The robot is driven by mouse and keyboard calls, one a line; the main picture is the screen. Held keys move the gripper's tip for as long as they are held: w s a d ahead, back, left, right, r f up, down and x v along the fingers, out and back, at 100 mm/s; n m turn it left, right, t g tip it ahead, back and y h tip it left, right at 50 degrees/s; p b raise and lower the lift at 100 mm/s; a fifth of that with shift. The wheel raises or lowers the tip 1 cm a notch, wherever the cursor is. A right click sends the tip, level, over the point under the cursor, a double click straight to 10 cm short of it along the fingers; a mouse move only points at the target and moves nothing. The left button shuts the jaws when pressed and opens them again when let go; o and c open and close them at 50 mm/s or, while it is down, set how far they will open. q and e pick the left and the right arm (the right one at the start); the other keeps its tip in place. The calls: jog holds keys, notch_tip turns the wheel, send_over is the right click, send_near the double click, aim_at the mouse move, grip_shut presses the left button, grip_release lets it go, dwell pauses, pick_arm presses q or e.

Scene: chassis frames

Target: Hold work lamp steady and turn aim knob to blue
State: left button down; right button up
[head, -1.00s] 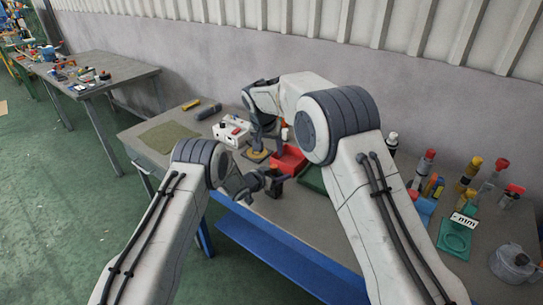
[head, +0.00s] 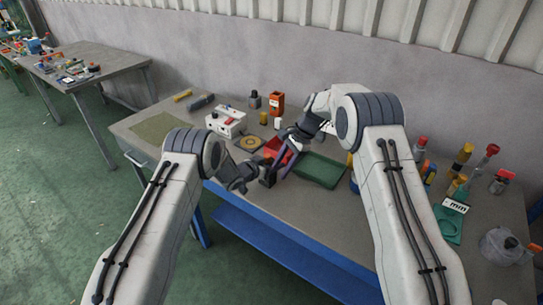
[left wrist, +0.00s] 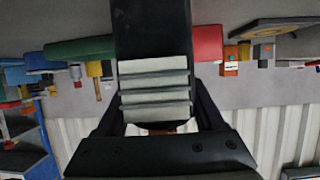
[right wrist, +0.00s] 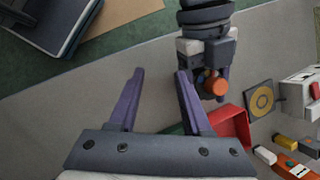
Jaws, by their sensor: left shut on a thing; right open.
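My left gripper (head: 258,180) is shut on a dark work lamp (head: 268,178) and holds it above the table's front edge. In the left wrist view the lamp shows as a dark body with pale ribs (left wrist: 153,88) between the fingers. In the right wrist view a round orange knob (right wrist: 215,86) sticks out of the held lamp, facing the right gripper's side. My right gripper (right wrist: 160,72) is open and empty, with purple fingers; the knob lies beyond and right of its right finger, apart from it.
A red bin (right wrist: 233,125) is beside the held lamp, and a green tray (head: 318,171) lies to its right. A white box with buttons (head: 226,122) and a yellow-ringed plate (head: 249,143) stand behind left. Bottles and tools crowd the table's right end.

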aim_at(272, 162)
jog(key=w+d+r+m+t+y, duration=0.2)
jog(key=w+d+m+t+y, duration=0.25)
jog(key=d+m+y, duration=0.35)
jog(key=shift+m, duration=0.6)
jog(key=x, duration=1.2)
jog(key=shift+w+a, duration=0.3)
jog(key=shift+a, duration=0.05)
grip_shut()
